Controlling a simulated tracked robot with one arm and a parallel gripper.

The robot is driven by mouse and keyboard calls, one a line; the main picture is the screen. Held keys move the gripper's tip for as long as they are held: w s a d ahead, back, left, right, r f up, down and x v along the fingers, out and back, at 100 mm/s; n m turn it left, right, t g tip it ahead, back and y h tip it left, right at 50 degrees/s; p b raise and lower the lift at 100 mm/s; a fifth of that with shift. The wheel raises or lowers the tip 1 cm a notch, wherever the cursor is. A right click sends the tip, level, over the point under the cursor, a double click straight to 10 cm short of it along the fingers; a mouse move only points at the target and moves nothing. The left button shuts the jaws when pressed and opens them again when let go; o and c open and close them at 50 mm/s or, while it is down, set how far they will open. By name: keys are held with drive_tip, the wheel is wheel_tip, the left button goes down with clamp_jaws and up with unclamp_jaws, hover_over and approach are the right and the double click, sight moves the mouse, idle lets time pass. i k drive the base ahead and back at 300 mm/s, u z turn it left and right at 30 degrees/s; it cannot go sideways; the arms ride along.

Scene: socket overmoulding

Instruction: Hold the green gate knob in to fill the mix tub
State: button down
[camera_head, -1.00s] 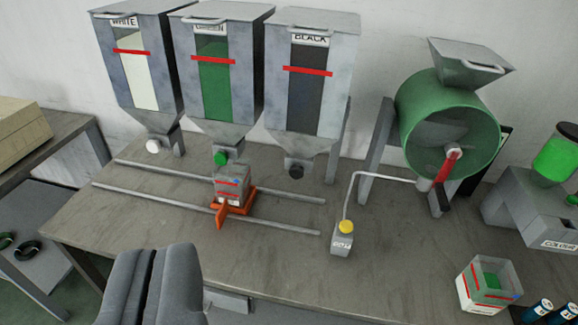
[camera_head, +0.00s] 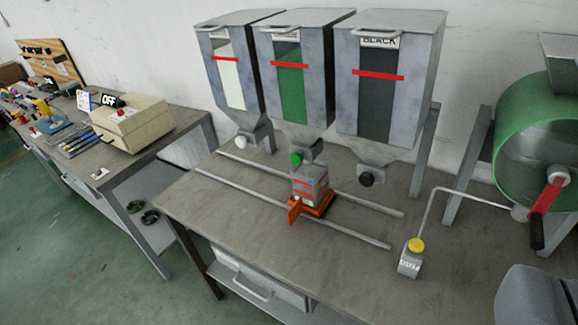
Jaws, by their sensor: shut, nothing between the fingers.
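The green gate knob (camera_head: 296,158) sits at the foot of the middle hopper, whose window (camera_head: 290,85) shows green material. The mix tub (camera_head: 309,186), grey with red lines, stands upright on an orange carriage (camera_head: 318,205) on two rails. It is just under the green hopper's outlet. How full the tub is cannot be seen. My gripper (camera_head: 530,300) is partly in view at the lower right corner, shut and empty. In the picture it is well apart from the knob and the tub.
A white hopper (camera_head: 217,45) with a white knob and a black hopper (camera_head: 420,85) with a black knob flank the green one. A yellow-topped box (camera_head: 411,260) and a green drum (camera_head: 520,125) stand right. A second bench (camera_head: 150,155) is at left. The bench front is clear.

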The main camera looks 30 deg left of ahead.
sight(296, 158)
drive_tip(key=z, duration=0.1)
drive_tip(key=i, duration=1)
drive_tip(key=u, duration=0.1)
